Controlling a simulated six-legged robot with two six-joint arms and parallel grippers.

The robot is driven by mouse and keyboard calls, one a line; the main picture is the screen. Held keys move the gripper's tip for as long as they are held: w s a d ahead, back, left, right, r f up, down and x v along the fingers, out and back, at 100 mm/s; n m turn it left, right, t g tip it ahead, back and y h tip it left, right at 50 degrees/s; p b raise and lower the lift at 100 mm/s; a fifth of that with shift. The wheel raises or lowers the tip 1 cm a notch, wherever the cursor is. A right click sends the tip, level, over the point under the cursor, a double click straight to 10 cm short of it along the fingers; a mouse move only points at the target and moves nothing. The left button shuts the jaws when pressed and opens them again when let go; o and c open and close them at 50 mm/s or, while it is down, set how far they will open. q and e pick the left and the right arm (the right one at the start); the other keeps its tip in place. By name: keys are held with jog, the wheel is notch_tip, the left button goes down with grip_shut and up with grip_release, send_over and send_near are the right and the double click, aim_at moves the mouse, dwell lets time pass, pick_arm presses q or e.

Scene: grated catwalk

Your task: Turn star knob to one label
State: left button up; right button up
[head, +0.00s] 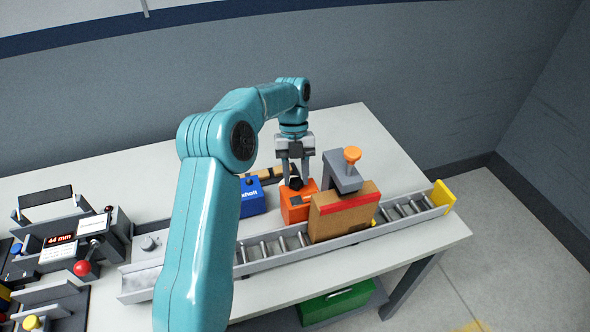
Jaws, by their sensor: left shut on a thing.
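My left arm reaches over the table from the lower left, and its left gripper (295,178) points down over an orange box (298,207). The fingers are shut on a small black knob (295,184) on top of this box. The knob is mostly hidden between the fingers, so its star shape and the way it points cannot be told. A small dark patch shows on the box; no label can be read there. My right gripper is not in view.
A blue box (251,198) stands just left of the orange box. A brown carton (342,214) under a grey bracket with an orange knob (352,154) stands close on the right. A roller conveyor (265,252) runs in front. Devices with a red ball lever (82,268) sit left.

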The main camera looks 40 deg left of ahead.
pick_arm(q)
jog(key=shift+m+y+p, duration=0.3)
jog(key=shift+m+p, duration=0.05)
jog(key=shift+m, duration=0.45)
jog(key=shift+g, duration=0.3)
jog(key=o, duration=1)
jog(key=shift+w+r, duration=0.1)
jog(key=shift+p+v, duration=0.35)
jog(key=shift+v, duration=3.3)
jog(key=shift+d, duration=0.1)
